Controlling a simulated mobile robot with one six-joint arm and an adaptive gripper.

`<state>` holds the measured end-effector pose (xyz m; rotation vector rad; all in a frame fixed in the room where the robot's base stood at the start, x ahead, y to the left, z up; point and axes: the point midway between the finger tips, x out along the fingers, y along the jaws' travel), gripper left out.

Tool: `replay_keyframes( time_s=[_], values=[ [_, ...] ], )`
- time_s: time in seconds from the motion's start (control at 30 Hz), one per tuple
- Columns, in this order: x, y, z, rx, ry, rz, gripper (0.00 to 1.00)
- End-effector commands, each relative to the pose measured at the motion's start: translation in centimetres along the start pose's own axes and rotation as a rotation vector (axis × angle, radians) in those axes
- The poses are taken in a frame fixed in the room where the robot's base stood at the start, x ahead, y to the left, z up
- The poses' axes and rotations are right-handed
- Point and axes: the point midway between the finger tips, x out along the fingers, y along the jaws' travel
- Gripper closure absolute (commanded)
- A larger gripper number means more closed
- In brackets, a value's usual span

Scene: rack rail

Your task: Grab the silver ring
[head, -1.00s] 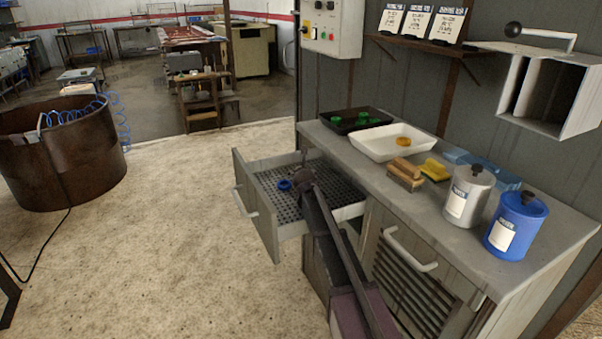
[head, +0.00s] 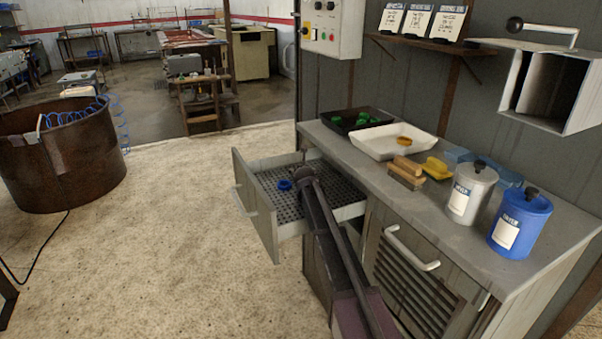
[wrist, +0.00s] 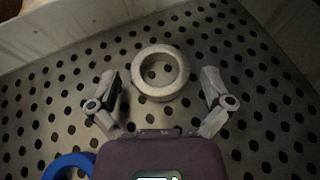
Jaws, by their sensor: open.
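The silver ring (wrist: 160,93) lies flat on the perforated floor of the open drawer (head: 262,233), seen in the wrist view. My gripper (wrist: 161,88) is open, with one finger on each side of the ring and a gap on both sides. Its fingertips reach about level with the ring in the picture. How high they are above the drawer floor is hard to tell. In the head view my arm hides the silver ring. A blue ring (head: 284,185) lies in the same drawer, and it also shows at the lower left of the wrist view (wrist: 69,165).
Drawer walls stand close beyond the silver ring. On the counter (head: 455,250) above are a black tray (head: 374,127) with green rings, a white tray (head: 370,148) with an orange ring, brushes (head: 406,178), a grey canister (head: 468,197) and a blue canister (head: 518,226).

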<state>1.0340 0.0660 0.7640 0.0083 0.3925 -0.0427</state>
Motion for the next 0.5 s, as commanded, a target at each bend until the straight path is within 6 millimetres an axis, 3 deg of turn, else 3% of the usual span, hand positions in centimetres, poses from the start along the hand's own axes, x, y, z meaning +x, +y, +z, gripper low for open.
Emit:
replay_keyframes(
  time_s=[0.13, 0.37, 0.5],
  values=[
    [-0.01, -0.01, 0.00, 0.000, 0.000, 0.000, 0.00],
    [0.00, -0.03, -0.01, 0.000, 0.000, 0.000, 0.68],
    [0.00, -0.04, -0.01, 0.000, 0.000, 0.000, 0.72]
  ],
)
